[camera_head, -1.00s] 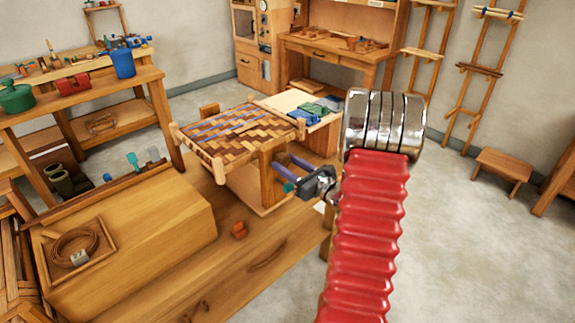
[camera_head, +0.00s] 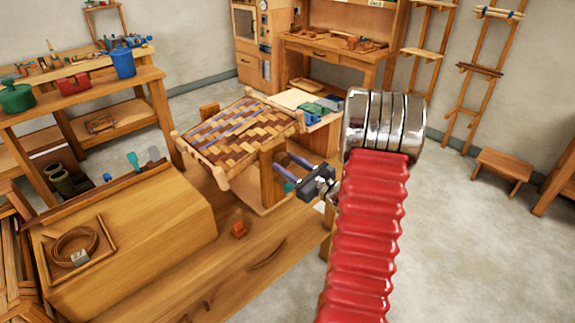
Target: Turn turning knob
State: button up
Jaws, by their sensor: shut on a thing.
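A woven bark seat (camera_head: 240,132) in a wooden frame sits tilted on a wooden stand (camera_head: 270,178) at mid-picture. My gripper (camera_head: 284,171) reaches in from the right at the stand's right side, just below the seat. Its bluish fingers point left and are closed on the turning knob at the post. The knob itself is mostly hidden by the fingers and post, so its shape and angle cannot be told. A small teal part shows by the lower finger.
A wooden bench (camera_head: 250,270) spreads below the stand, with a small orange-brown block (camera_head: 239,229) and a coiled strap (camera_head: 75,247) in a frame. A pale surface with folded cloths (camera_head: 318,110) stands close behind the gripper.

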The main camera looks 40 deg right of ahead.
jog(key=n, duration=0.8)
jog(key=shift+n, duration=0.4)
jog(key=n, duration=0.4)
jog(key=shift+n, duration=0.3)
jog(key=n, duration=0.4)
jog(key=shift+n, duration=0.3)
jog(key=n, duration=0.3)
jog(key=shift+n, duration=0.3)
jog(key=n, duration=0.4)
jog(key=shift+a, duration=0.1)
jog(key=n, duration=0.4)
jog(key=shift+f+n, duration=0.1)
jog(key=shift+n, duration=1.9)
